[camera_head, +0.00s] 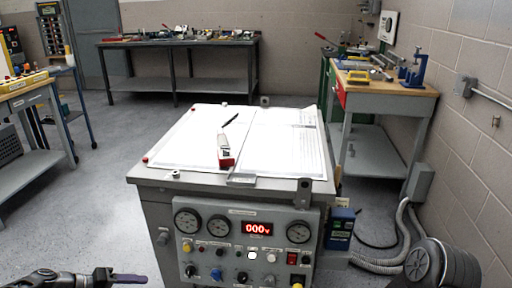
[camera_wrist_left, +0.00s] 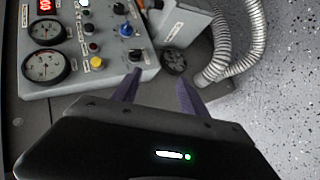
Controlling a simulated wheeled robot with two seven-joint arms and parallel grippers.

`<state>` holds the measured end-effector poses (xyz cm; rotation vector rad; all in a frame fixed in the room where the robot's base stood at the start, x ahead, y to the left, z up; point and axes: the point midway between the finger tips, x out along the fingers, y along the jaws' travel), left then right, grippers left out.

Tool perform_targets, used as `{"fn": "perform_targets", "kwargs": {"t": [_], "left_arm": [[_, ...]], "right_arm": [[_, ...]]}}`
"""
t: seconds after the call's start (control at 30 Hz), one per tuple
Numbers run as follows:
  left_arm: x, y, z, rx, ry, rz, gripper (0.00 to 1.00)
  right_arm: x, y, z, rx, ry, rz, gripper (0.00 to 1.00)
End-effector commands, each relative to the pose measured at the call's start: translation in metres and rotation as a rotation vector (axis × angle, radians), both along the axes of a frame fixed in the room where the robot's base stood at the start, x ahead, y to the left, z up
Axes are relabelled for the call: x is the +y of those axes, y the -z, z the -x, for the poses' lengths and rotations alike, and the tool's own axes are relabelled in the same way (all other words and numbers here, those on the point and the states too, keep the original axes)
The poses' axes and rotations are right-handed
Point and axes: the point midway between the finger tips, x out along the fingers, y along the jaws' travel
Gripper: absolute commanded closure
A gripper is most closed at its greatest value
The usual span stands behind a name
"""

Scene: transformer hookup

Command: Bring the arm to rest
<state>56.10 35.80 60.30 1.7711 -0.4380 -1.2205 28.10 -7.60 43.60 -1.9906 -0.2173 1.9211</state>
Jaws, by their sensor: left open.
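My left gripper (camera_head: 128,279) is at the lower left of the head view, its dark finger reaching right, low and to the left of the grey transformer cabinet (camera_head: 150,210). In the left wrist view the two purple-grey fingers (camera_wrist_left: 157,92) stand apart with nothing between them. They point towards the lower part of the control panel (camera_wrist_left: 100,75) and a grey box beside it. The panel (camera_head: 250,245) carries gauges, knobs, buttons and a red display reading 000v.
Open papers (camera_head: 285,140), a pen and a red-and-white item lie on the cabinet top. Ribbed grey conduits (camera_head: 385,262) run to the floor at right. Workbenches stand at the left (camera_head: 25,95), back (camera_head: 180,43) and right (camera_head: 400,88). Floor left of the cabinet is clear.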

Motion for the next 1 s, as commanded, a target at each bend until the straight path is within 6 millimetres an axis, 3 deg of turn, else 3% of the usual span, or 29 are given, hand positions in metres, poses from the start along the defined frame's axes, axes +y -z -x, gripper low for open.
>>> {"fn": "perform_targets", "kwargs": {"t": [0.17,0.27,0.47,0.57,0.7,0.8,1.0], "left_arm": [[-0.001,0.035,0.004,0.071,-0.107,-0.036,0.49],[-0.014,0.063,0.011,0.127,-0.162,-0.069,0.49],[-0.079,0.122,0.042,0.243,-0.211,-0.153,0.49],[-0.131,0.151,0.076,0.295,-0.195,-0.219,0.49],[-0.203,0.176,0.15,0.337,-0.115,-0.338,0.49],[-0.233,0.179,0.2,0.342,-0.031,-0.411,0.49],[-0.261,0.174,0.27,0.34,0.164,-0.507,0.49]], "right_arm": [[0.001,0.0,0.0,0.0,-0.002,-0.001,0.64],[0.001,0.0,0.0,0.0,-0.002,-0.001,0.64],[0.001,0.0,0.001,0.0,-0.002,-0.001,0.64],[0.001,0.0,0.001,0.0,-0.002,-0.001,0.64],[0.001,0.0,0.0,0.0,-0.002,-0.001,0.64],[0.001,0.0,0.001,0.0,-0.002,-0.001,0.64],[0.001,0.0,0.0,0.0,-0.002,-0.001,0.64]]}}
